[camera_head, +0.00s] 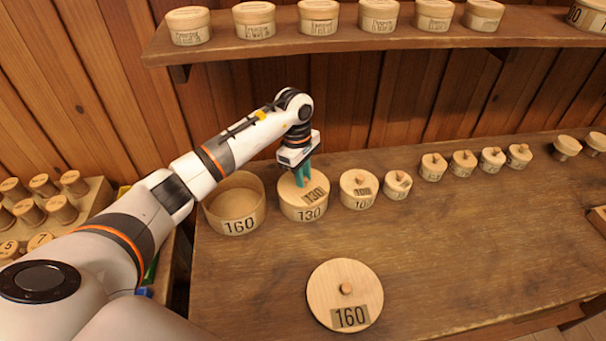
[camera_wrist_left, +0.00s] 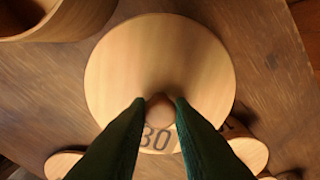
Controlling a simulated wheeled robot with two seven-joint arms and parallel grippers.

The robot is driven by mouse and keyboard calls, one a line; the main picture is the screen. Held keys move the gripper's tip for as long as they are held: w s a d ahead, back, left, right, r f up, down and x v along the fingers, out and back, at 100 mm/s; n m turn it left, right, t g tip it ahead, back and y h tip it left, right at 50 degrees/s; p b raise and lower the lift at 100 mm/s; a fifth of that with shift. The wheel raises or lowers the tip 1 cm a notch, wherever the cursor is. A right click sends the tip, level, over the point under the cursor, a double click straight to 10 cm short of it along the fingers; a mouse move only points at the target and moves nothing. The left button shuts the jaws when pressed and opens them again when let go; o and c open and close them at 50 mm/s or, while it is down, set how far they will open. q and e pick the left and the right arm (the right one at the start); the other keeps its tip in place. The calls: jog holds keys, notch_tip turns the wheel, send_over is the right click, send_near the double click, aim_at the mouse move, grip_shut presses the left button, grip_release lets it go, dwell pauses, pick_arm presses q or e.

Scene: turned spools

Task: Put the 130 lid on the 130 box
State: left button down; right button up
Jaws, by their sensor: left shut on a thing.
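The 130 box (camera_head: 309,214) stands on the table between the open 160 box and a smaller lidded box. The round wooden 130 lid (camera_head: 318,193) is on top of it or just above it; I cannot tell whether it is fully seated. My left gripper (camera_head: 302,182) points down over the lid, its green fingers shut on the lid's knob. In the left wrist view the lid (camera_wrist_left: 160,70) fills the middle, with the knob (camera_wrist_left: 160,104) between the fingertips, and it hides the box below. My right gripper is not in view.
The open 160 box (camera_head: 238,222) stands just left, and the 160 lid (camera_head: 345,312) lies on the table in front. Smaller lidded boxes (camera_head: 359,202) run in a row to the right. A shelf (camera_head: 350,43) with several round boxes hangs above. The table's middle right is clear.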

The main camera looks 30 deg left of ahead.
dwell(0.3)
pick_arm(q)
jog(key=c, duration=0.8)
grip_release()
jog(key=shift+r, duration=0.2)
jog(key=shift+r+p, duration=0.35)
jog(key=shift+r, duration=0.2)
jog(key=shift+r, duration=0.15)
jog(key=shift+r+p, duration=1.75)
jog(key=shift+r, duration=1.6)
